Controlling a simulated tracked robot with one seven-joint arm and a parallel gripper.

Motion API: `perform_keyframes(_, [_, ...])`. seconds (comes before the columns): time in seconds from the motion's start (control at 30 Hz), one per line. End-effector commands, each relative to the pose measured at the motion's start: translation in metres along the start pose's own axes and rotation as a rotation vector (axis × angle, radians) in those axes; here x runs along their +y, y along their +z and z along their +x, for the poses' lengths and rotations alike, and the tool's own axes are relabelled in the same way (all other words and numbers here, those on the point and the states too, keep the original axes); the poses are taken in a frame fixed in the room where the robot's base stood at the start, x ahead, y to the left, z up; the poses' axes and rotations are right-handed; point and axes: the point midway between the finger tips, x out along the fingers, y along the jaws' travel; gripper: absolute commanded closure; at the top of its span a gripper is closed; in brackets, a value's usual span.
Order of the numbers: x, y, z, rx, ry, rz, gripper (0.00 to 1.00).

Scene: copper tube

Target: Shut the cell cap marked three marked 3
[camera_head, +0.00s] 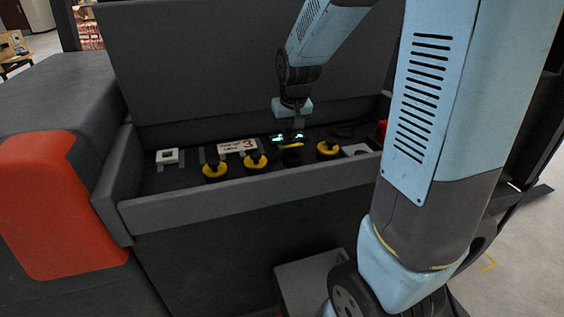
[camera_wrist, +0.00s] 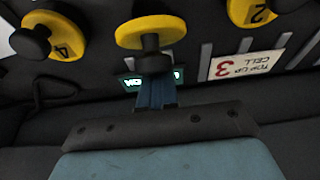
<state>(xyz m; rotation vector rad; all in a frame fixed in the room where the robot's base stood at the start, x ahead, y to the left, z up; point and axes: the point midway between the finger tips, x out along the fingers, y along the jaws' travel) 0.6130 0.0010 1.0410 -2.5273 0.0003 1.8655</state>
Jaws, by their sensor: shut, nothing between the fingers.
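The middle cap (camera_wrist: 150,27) in the wrist view is a yellow disc with a black knob (camera_wrist: 150,60); it lies between the caps marked 4 and 2, and I see no number on it. It appears tilted up in the head view (camera_head: 292,145), with a dark round part in front of it. My gripper (camera_wrist: 155,88) is shut and empty, its blue fingers right by the knob; I cannot tell whether they touch. In the head view my gripper (camera_head: 289,137) is just behind this cap. A white sign (camera_wrist: 247,66) reads "TOP UP CELL 3".
Cap 4 (camera_wrist: 55,33) and cap 2 (camera_wrist: 252,11) flank the middle cap. Another yellow cap (camera_head: 215,170) is at the row's left. A raised front wall (camera_head: 250,187) and a tall dark back panel (camera_head: 200,70) bound the tray. A white square fitting (camera_head: 167,156) sits left.

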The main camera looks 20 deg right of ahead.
Motion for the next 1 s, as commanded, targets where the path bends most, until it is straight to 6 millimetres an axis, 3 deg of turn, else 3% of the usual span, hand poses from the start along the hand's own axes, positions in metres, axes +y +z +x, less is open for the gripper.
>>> perform_keyframes(1.0, [0.0, 0.031, -0.01, 0.001, 0.0, 0.0, 1.0])
